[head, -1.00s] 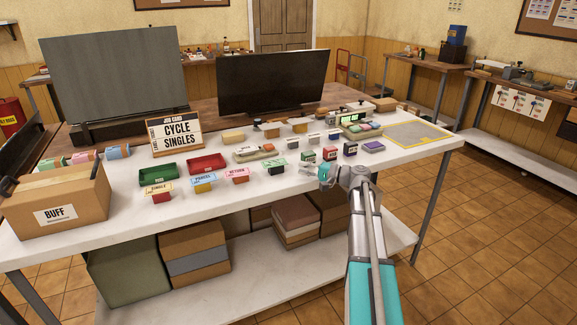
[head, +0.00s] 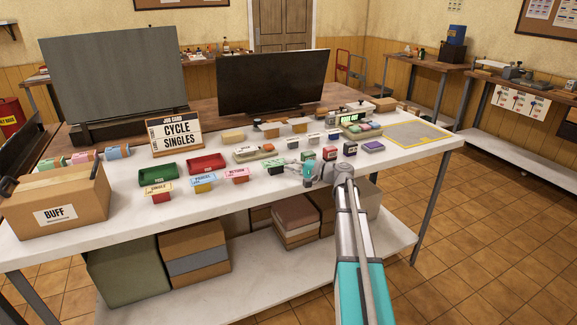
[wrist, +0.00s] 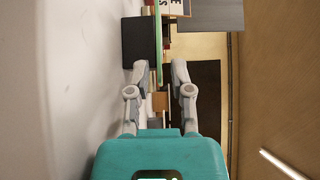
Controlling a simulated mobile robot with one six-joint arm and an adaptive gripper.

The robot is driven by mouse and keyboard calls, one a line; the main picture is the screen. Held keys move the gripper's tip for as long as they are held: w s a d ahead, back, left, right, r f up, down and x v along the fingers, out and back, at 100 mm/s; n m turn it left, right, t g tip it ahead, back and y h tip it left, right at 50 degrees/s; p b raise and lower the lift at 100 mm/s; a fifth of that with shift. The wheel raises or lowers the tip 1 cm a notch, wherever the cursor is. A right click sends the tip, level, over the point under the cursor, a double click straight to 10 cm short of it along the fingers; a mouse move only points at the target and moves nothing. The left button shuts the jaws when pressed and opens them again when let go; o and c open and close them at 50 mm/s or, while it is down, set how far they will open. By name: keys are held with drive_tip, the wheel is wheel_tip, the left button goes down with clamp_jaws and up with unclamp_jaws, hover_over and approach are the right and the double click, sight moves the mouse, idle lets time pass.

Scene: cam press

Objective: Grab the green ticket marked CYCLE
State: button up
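The green ticket (head: 273,163) sits on a dark block, just right of the pink RETURN ticket (head: 237,174); its lettering is too small to read. In the wrist view the green ticket (wrist: 160,42) shows as a thin green edge along the dark block, ahead of the fingers. My gripper (head: 290,171) is right of the ticket, low over the table. In the wrist view my gripper (wrist: 160,75) is open, with its fingers apart and nothing held. The ticket lines up roughly with the gap, slightly toward the left finger.
The yellow SINGLE (head: 157,188) and blue TRAVEL (head: 203,181) tickets stand farther left. Green (head: 158,173) and red (head: 207,164) trays lie behind them. Several stamp-like blocks (head: 329,154) stand close behind and right of my gripper. The white table's front strip (head: 240,202) is clear.

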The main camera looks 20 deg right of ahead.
clamp_jaws()
drive_tip(key=shift+r, duration=0.1)
idle(0.3)
wheel_tip(320, 180, up, 2)
drive_tip(key=p, duration=0.2)
drive_tip(key=shift+r+p, duration=0.25)
drive_tip(key=shift+p, duration=0.1)
drive_tip(key=s+d+r+p, duration=0.4)
drive_tip(key=s+d, duration=0.5)
drive_tip(key=d, duration=0.1)
drive_tip(key=shift+s+d+r+p, duration=0.15)
drive_tip(key=shift+s+r+p, duration=0.15)
drive_tip(key=shift+r+p, duration=0.1)
idle(0.5)
